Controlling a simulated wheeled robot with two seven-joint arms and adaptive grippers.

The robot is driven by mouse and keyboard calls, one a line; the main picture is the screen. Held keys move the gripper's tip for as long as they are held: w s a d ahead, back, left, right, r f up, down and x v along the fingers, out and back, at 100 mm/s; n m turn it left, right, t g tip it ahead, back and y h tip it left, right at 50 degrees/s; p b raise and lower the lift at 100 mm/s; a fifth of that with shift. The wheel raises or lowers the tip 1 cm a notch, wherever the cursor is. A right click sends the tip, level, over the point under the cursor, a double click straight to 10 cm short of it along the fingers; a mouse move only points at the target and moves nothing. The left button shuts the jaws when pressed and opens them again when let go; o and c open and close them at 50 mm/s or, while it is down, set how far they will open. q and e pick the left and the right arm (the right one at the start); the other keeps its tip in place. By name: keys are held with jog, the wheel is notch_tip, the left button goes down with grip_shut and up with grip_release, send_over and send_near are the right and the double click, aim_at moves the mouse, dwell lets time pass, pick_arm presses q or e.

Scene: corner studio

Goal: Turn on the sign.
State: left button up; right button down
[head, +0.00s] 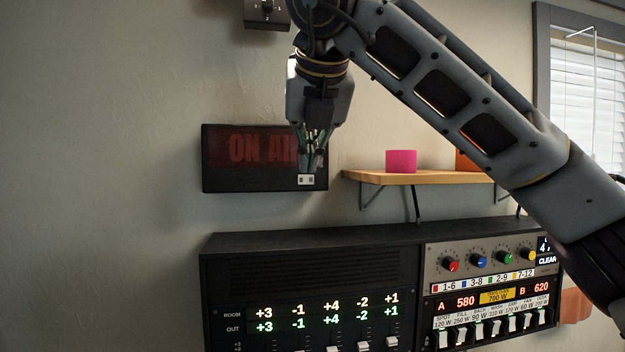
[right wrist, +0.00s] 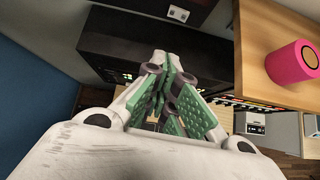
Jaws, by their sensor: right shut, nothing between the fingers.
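The ON AIR sign (head: 235,172) is a black box on the wall with dull, dark red letters that look unlit. A small white switch (head: 306,180) with two dark marks sits at its lower right; it also shows at the top of the right wrist view (right wrist: 178,13). My right gripper (head: 312,168) is shut and empty, pointing down in front of the sign's right end and covering the last letters. Its fingertips appear just above the switch in the head view; whether they touch it I cannot tell. My left gripper is in neither view.
A wooden shelf (head: 352,175) with a pink cylinder (head: 401,161) and an orange object (head: 466,160) is to the right. A black mixer rack (head: 310,240) and a control panel (head: 490,257) with coloured knobs stand below. A dial box (head: 266,10) hangs above. The wall left is clear.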

jog(key=shift+s+d+r+m+h, duration=0.15)
jog(key=shift+d+r+m+h, duration=0.3)
jog(key=shift+d+r, duration=0.3)
jog(key=shift+f, duration=0.15)
jog(key=p, duration=0.4)
send_near(314, 179)
jog(key=shift+w+f, duration=1.65)
jog(key=shift+f, duration=1.6)
jog(key=shift+a, duration=0.35)
jog(key=shift+w+d+n+y+b, duration=0.1)
jog(key=shift+w+n+y+b, duration=0.15)
jog(key=shift+n+b, duration=0.1)
